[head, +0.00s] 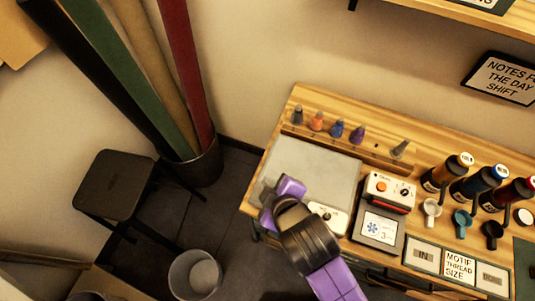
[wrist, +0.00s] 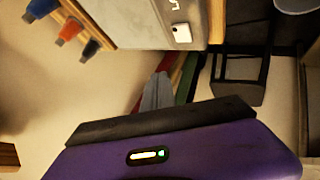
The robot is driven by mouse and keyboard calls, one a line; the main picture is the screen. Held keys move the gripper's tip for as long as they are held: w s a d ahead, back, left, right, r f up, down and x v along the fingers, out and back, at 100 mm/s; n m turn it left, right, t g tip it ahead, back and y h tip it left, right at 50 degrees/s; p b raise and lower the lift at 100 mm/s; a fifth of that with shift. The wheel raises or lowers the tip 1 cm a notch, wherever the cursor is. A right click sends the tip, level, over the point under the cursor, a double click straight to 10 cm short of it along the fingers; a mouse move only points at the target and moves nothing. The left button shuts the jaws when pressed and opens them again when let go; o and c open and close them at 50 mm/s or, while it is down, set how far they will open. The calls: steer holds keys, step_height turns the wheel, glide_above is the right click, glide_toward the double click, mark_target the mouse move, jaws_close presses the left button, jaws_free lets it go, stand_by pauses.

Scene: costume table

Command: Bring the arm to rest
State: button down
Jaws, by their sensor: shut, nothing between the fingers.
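My gripper (wrist: 157,92) shows in the wrist view as grey fingers closed together beyond a black bar and my purple wrist housing. Nothing is between them. In the head view, my purple and black arm reaches up from the bottom edge, over the front left part of the wooden table (head: 285,117). Its end is over the near left corner of the grey mat (head: 312,166), and the fingers are hard to make out there. I cannot tell its height above the table.
A red-and-white device (head: 388,190), a screen unit (head: 378,229), mugs and bottles stand on the table to the right. Several coloured cones (head: 317,121) line the back. On the floor at left are a black stool (head: 115,184), a bin of fabric rolls (head: 200,165) and a wastebasket (head: 195,275).

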step_height(320, 180, up, 8)
steer(key=m+t+y, duration=0.3)
steer(key=t, duration=0.1)
steer(key=s+d+f+m+t+h+b, duration=0.1)
steer(key=s+d+m+h+b, duration=0.5)
steer(key=s+d, duration=1.4)
steer(key=s+m+t, duration=0.1)
steer(key=s+m, duration=0.3)
steer(key=shift+f, duration=0.3)
